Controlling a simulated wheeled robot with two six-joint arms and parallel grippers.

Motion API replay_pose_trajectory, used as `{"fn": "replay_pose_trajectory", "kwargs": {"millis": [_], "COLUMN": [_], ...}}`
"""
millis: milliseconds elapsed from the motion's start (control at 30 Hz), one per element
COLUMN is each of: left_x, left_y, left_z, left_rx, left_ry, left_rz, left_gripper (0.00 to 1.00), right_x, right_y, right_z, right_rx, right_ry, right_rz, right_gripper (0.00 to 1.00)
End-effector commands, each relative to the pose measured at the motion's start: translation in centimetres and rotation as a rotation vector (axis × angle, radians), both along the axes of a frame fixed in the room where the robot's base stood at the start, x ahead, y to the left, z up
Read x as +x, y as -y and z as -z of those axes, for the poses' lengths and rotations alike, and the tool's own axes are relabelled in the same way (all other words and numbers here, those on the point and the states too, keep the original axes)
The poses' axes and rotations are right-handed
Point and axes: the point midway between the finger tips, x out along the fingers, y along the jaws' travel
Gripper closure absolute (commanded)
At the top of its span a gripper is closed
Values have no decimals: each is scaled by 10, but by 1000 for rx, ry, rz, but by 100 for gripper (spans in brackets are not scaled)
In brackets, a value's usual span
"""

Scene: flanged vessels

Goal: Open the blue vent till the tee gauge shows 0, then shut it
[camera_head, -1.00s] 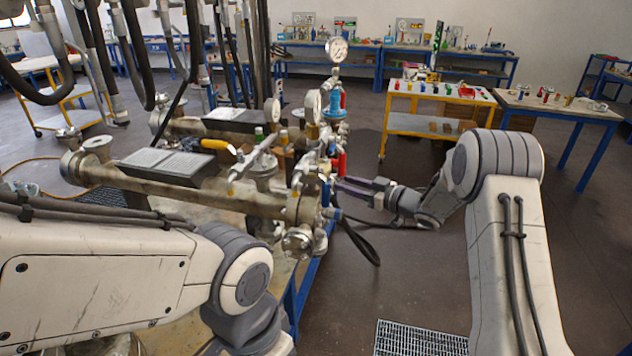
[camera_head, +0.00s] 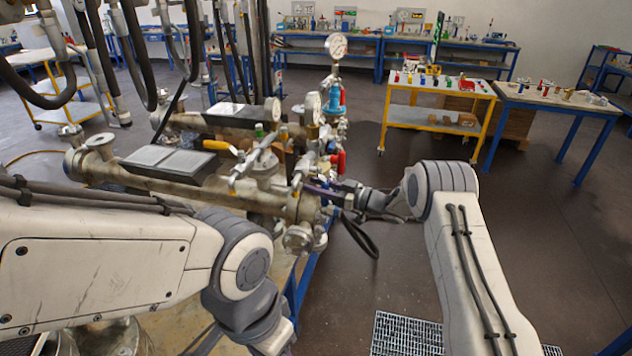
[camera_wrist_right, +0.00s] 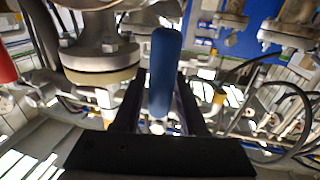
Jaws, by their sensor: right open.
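The blue vent handle (camera_wrist_right: 163,70) stands upright in the right wrist view, between the two fingers of my right gripper (camera_wrist_right: 163,88). The fingers are open around it, and I cannot tell whether either touches it. In the head view my right gripper (camera_head: 312,189) is at the right end of the near vessel (camera_head: 180,190), and it hides the handle there. A dial gauge (camera_head: 336,46) stands highest above the fittings, and another gauge (camera_head: 313,104) sits lower. I cannot tell which is the tee gauge, and the readings are too small. My left gripper is out of view.
A red handle (camera_head: 341,162) is just above my right gripper. A flange (camera_wrist_right: 100,62) is close on the left in the wrist view. A black hose (camera_head: 362,238) hangs below the gripper. Open floor lies right of the vessel bench.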

Motion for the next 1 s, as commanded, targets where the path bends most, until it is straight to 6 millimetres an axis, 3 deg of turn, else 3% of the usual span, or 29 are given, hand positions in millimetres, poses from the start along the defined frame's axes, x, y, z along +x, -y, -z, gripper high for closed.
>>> {"fn": "replay_pose_trajectory", "kwargs": {"millis": [333,433,467,1000], "left_x": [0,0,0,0], "left_y": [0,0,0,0], "left_z": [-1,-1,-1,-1], "left_rx": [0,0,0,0], "left_ry": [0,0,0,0], "left_rz": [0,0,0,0], "left_gripper": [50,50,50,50], "right_x": [2,2,2,2], "right_y": [-4,-4,-4,-3], "right_z": [0,0,0,0], "right_rx": [0,0,0,0], "right_ry": [0,0,0,0], "right_rz": [1,1,1,1], "right_gripper": [59,97,100,100]}}
